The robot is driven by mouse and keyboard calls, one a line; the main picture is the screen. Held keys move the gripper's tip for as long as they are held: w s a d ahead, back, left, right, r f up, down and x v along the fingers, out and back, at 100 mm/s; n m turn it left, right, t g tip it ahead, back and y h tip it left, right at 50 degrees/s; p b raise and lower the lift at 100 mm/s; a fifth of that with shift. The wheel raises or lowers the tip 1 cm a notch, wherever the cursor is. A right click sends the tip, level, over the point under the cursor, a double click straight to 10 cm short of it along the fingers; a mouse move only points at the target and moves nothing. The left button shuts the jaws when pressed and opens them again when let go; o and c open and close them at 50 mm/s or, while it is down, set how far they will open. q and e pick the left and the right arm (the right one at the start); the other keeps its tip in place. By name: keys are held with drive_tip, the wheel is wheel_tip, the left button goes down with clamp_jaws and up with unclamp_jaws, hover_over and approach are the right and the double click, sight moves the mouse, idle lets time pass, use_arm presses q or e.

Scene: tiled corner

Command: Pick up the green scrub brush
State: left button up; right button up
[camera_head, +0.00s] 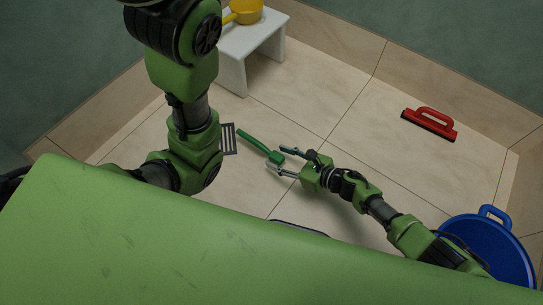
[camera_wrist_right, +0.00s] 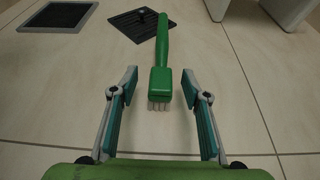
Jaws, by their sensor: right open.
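The green scrub brush (camera_head: 257,144) lies on the tiled floor, its long handle pointing up and left in the head view. In the right wrist view the brush (camera_wrist_right: 161,81) has its block head and pale bristles toward me and its handle pointing away. My right gripper (camera_head: 279,160) is open at the head end of the brush. In the right wrist view its two fingers (camera_wrist_right: 160,89) stand on either side of the brush head, with a gap on both sides. My left arm is at the left in the head view, but its gripper does not show.
A white stool (camera_head: 238,48) with a yellow dipper (camera_head: 246,12) stands at the back. A dark floor grate (camera_head: 228,139) lies left of the brush. A red-handled tool (camera_head: 430,123) is at the right, and a blue tub (camera_head: 494,238) stands near my right arm.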

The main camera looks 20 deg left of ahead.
sight(260, 148)
drive_tip(key=shift+b+x, duration=0.45)
drive_tip(key=shift+x, duration=0.8)
drive_tip(key=shift+d, duration=0.1)
drive_tip(key=c, duration=0.5)
clamp_jaws()
drive_tip(key=shift+r, duration=0.1)
drive_tip(key=shift+r, duration=0.1)
